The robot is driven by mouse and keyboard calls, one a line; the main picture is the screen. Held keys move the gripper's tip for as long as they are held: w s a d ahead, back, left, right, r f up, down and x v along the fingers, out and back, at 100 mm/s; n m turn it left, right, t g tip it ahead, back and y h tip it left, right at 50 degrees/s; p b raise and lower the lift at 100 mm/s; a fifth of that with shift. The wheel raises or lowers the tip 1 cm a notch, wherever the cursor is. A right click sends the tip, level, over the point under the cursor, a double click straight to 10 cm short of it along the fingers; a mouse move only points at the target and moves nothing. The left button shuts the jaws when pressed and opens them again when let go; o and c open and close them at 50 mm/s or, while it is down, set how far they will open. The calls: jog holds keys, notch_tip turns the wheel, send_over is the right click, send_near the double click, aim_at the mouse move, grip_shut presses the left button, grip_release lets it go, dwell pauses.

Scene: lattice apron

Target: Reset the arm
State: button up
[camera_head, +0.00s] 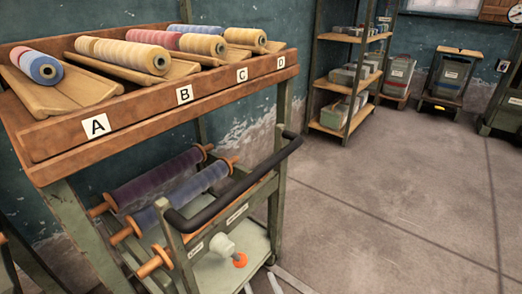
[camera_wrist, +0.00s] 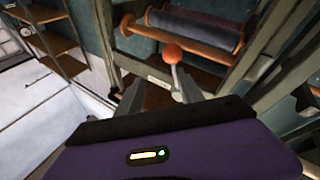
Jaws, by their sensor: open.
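My gripper (camera_wrist: 158,90) shows in the wrist view, with its two grey fingers apart and nothing clearly held between them. A lever with an orange ball knob (camera_wrist: 171,53) stands just beyond the fingertips, close to the right finger; I cannot tell whether they touch.
A green cart (camera_head: 270,190) with a black handle (camera_head: 240,190) carries thread cones in wooden trays marked A to D. Purple and blue rolls (camera_head: 170,210) lie below. Shelves (camera_head: 345,85) stand at the back. The floor (camera_head: 400,190) to the right is clear.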

jog(key=s+d+r+m+g+h, duration=0.25)
jog(key=s+d, duration=0.45)
jog(key=s, duration=0.4)
jog(key=s+d+r+m+g+h, duration=0.1)
jog(key=s+d+r+m+h, duration=0.25)
jog(key=s+d, duration=0.45)
jog(key=s+d+r+m+g+h, duration=0.25)
jog(key=s+d, duration=0.25)
jog(key=s, duration=0.8)
notch_tip(320, 180, up, 34)
jog(key=p, duration=3.4)
jog(key=shift+w+a+f+t+p, duration=0.15)
jog(key=shift+f+t+p, duration=0.1)
jog(key=shift+t+p, duration=0.15)
